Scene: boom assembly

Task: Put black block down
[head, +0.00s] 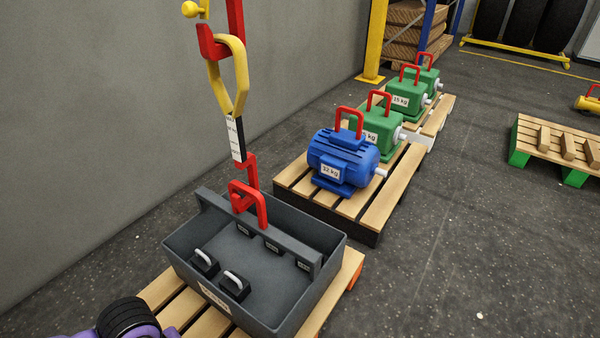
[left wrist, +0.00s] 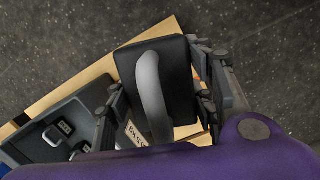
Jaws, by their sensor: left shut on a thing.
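In the left wrist view a black block (left wrist: 176,72) with a light grey handle (left wrist: 152,90) is held between the fingers of my left gripper (left wrist: 158,108), which is shut on it. The block appears over the wooden pallet and the front edge of the grey crate; its height above them cannot be told. In the head view only part of my left arm shows at the bottom left, and the held block is hidden. Two black blocks with white handles (head: 204,264) (head: 235,285) sit in the grey crate (head: 328,270). My right gripper is not in view.
The crate stands on a pallet (head: 155,290). A red hook (head: 250,200) on a hanging yellow-and-red linkage (head: 228,75) is at the crate's central bar. A blue motor (head: 342,160) and green gearboxes (head: 380,130) stand on a pallet behind.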

